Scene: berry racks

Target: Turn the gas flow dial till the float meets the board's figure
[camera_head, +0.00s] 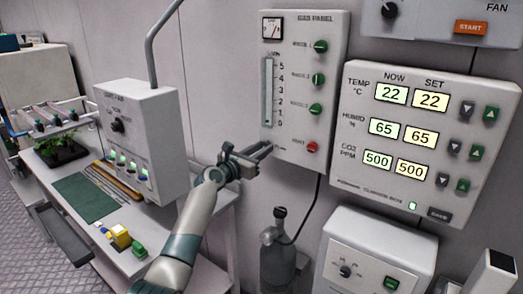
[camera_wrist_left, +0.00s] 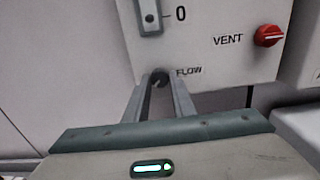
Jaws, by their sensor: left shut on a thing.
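The gas panel (camera_head: 333,60) hangs on the wall with a flow tube (camera_head: 268,92) marked from 0 to 5; I cannot make out the float's level. The dark round flow dial (camera_wrist_left: 159,77) sits under the tube, beside the FLOW label, in the left wrist view. My left gripper (camera_head: 264,151) reaches the panel's lower left corner and is shut on the dial, with a finger on each side of it in the wrist view (camera_wrist_left: 160,88). It hides the dial in the head view. I cannot tell which board bears the figure. My right gripper is not in view.
Several green knobs (camera_head: 318,78) and a red vent knob (camera_head: 312,147) line the panel's right side. A climate board (camera_head: 425,187) shows lit numbers at right. A grey gas bottle (camera_head: 277,257) stands below. A white box (camera_head: 126,98) stands on the bench at left.

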